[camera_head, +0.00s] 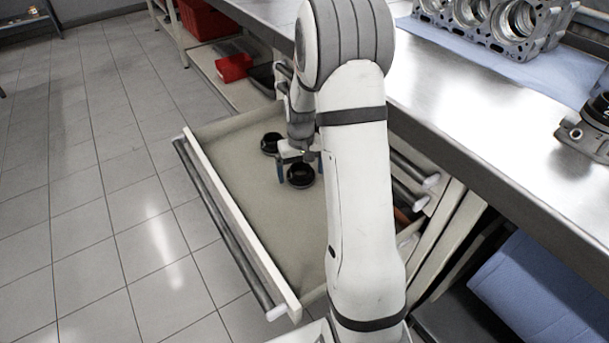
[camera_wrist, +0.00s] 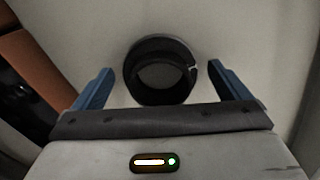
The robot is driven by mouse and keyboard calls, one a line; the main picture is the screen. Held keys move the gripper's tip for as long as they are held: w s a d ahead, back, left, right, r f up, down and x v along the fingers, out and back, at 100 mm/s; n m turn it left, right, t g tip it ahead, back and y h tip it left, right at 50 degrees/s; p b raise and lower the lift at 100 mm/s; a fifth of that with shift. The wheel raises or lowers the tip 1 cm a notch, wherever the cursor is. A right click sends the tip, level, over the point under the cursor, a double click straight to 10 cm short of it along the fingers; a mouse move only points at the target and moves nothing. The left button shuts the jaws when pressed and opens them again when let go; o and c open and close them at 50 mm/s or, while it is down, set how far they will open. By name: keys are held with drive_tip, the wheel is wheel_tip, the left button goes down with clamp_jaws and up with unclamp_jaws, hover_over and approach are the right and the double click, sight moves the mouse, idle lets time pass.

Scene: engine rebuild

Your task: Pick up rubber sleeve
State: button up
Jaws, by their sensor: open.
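In the head view, two black ring-shaped parts lie in the open drawer. The nearer black ring (camera_head: 301,175) is below my gripper (camera_head: 300,172). The other black ring (camera_head: 270,143) lies just behind it to the left. In the wrist view, one black rubber sleeve (camera_wrist: 160,98) with an open centre stands between the two blue fingertips of my gripper (camera_wrist: 157,78). The fingers are spread, with a gap on each side of the sleeve. My gripper is open and holds nothing. My arm hides part of the drawer's right side.
The open drawer (camera_head: 230,190) has a raised front wall and a dark handle bar (camera_head: 222,225). A steel workbench (camera_head: 470,115) stands to the right, bearing an engine block (camera_head: 495,25). A red bin (camera_head: 233,68) is on the shelf behind. The drawer floor near the front is clear.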

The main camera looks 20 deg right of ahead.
drive_tip(key=shift+c, duration=0.5)
drive_tip(key=c, duration=1)
